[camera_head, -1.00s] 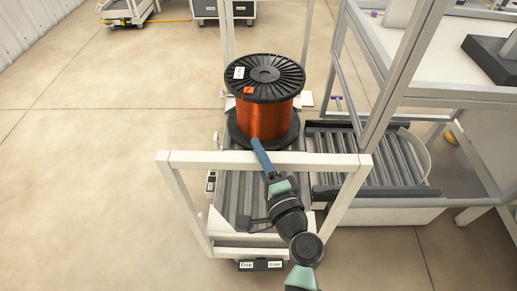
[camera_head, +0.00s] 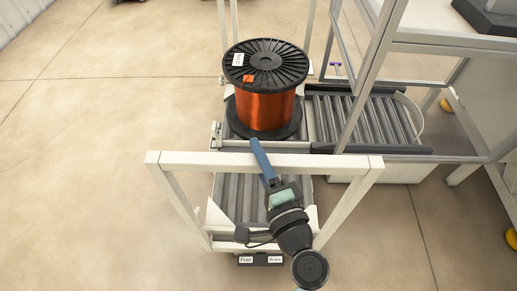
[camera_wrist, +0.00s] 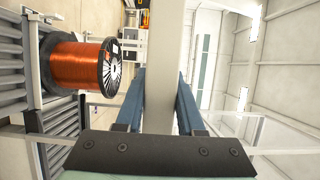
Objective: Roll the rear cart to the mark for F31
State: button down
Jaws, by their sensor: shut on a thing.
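The cart (camera_head: 165,161) is a white frame with a grey roller bed, its near crossbar facing me. A spool of copper wire (camera_head: 265,108) with black flanges stands upright at the far end of the bed; it also shows in the wrist view (camera_wrist: 75,64). My gripper (camera_head: 258,150) is shut on the near crossbar; in the wrist view its blue fingers lie on both sides of the pale bar (camera_wrist: 165,60). A pedal plate (camera_head: 260,261) reading "Free" and "Brake" sits at the cart's near foot. I see no F31 mark.
A grey roller rack (camera_head: 370,118) stands close along the cart's right side, under a white-framed workbench (camera_head: 440,45). Yellow feet (camera_head: 511,238) show at the right. The concrete floor (camera_head: 80,180) on the left is clear.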

jog(key=shift+s, duration=0.15)
jog(key=c, duration=0.5)
grip_release()
jog(key=shift+b+v, duration=0.6)
jog(key=shift+v, duration=5.9)
